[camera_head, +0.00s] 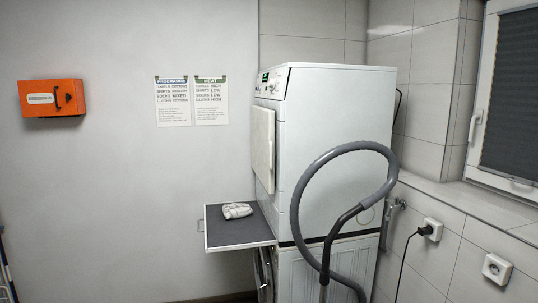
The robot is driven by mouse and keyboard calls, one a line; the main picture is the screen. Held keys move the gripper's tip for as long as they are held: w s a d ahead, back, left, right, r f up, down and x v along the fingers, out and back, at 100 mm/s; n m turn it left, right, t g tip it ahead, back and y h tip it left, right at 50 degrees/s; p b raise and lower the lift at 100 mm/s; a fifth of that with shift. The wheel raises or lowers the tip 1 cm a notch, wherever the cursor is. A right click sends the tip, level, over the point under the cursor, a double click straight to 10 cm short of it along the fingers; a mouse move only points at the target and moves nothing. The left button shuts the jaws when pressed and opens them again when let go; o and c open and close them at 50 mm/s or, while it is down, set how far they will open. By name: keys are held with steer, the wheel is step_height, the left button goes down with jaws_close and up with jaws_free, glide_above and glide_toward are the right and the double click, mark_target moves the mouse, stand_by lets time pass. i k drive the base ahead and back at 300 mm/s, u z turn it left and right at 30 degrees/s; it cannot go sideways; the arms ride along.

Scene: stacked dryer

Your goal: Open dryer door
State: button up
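The white dryer (335,150) stands stacked on a lower white machine (300,273), right of the middle. Its front faces left, so I see it at a steep angle. The dryer door (263,148) is a cream panel on that front, below the control panel (271,82) with a green display. The door looks shut, lying close along the front; no clear gap shows at this angle. I cannot make out a handle. My gripper is not in view.
A dark shelf (222,234) juts left below the door, with a crumpled white cloth (237,211) on it. An orange box (51,98) hangs on the left wall. Space left of the shelf looks clear.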

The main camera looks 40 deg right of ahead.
mark_target(262, 119)
steer(key=z, duration=0.05)
steer(key=i, duration=1)
steer(key=u, duration=0.05)
